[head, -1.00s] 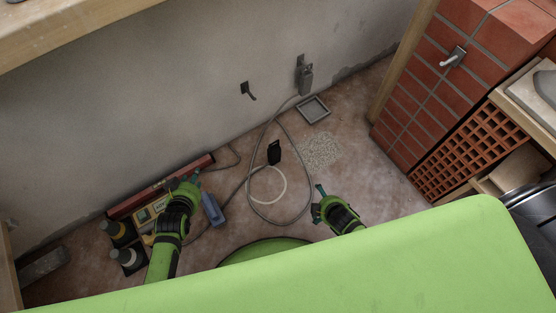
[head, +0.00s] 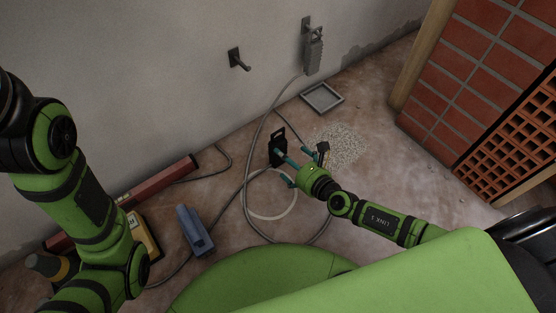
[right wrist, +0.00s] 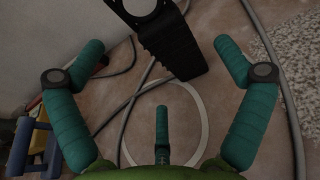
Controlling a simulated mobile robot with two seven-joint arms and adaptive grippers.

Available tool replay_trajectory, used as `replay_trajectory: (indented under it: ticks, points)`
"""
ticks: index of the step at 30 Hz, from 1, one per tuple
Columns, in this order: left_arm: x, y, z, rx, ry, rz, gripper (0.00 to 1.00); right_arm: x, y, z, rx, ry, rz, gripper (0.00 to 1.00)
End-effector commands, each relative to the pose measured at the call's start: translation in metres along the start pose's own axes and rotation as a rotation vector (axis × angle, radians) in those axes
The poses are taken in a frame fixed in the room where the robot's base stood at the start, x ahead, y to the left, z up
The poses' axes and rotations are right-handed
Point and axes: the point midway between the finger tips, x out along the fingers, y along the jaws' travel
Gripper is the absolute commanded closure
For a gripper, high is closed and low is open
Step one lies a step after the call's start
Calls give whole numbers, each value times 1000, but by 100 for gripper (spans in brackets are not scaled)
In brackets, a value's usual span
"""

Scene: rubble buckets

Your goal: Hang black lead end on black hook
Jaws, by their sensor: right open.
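The black lead end (head: 278,141) is a dark block at the end of a grey cable, above the floor patch below the wall hooks. My right gripper (head: 291,163) is open beside it. In the right wrist view the black lead end (right wrist: 170,42) reaches in from the top, between the spread teal fingers of the gripper (right wrist: 160,68), which have not closed on it. The black hook (head: 237,60) sticks out of the wall, up and left, and is empty. My left arm shows at the left, but its gripper is out of view.
A grey lead end (head: 314,54) hangs on a wall hook to the right. Looped cable (head: 248,190) and a white ring (head: 270,218) lie on the floor. A grey tray (head: 322,97), gravel (head: 344,140), a blue tool (head: 194,230) and a red level (head: 165,187) are nearby.

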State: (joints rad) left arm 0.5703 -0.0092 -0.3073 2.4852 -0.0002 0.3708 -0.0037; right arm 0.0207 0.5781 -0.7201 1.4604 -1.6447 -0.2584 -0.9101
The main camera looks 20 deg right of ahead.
Motion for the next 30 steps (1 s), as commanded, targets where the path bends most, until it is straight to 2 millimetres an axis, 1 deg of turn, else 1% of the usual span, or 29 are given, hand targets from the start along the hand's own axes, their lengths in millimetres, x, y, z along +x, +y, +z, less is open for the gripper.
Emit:
replay_trajectory:
  ticks: [1, 2, 8, 12, 15, 18, 24, 25, 26, 27, 30]
  points:
    - [-2, 1, -6, -1, 15, 1, 60, 6, 0, -1, -14, -4, 3, 0]
    - [-2, 2, -7, -1, 18, 1, 60, 8, 0, -1, -18, -5, 3, 0]
    - [-4, 3, -8, -3, 18, 0, 60, 30, 0, 4, -16, -5, 3, 0]
    - [-7, 4, -9, -5, 18, 0, 60, 52, 0, 8, -13, -5, 3, 0]
    - [-11, 6, -11, -7, 18, 0, 60, 64, 0, 6, -14, -4, 2, 0]
    - [-11, 7, -12, -8, 18, 1, 60, 69, 0, 7, -14, -2, 3, 0]
    - [-10, 7, -11, -7, 17, 1, 60, 70, 0, 8, -13, -2, 3, 0]
    - [-10, 7, -11, -7, 17, 1, 60, 70, 0, 8, -13, -2, 3, 4]
    - [-10, 7, -11, -7, 17, 1, 60, 70, 0, 8, -13, -2, 3, 16]
    - [-10, 7, -11, -7, 17, 1, 60, 69, 0, 8, -13, -2, 3, 32]
    - [-10, 7, -11, -7, 17, 1, 60, 69, 0, 8, -13, -2, 3, 68]
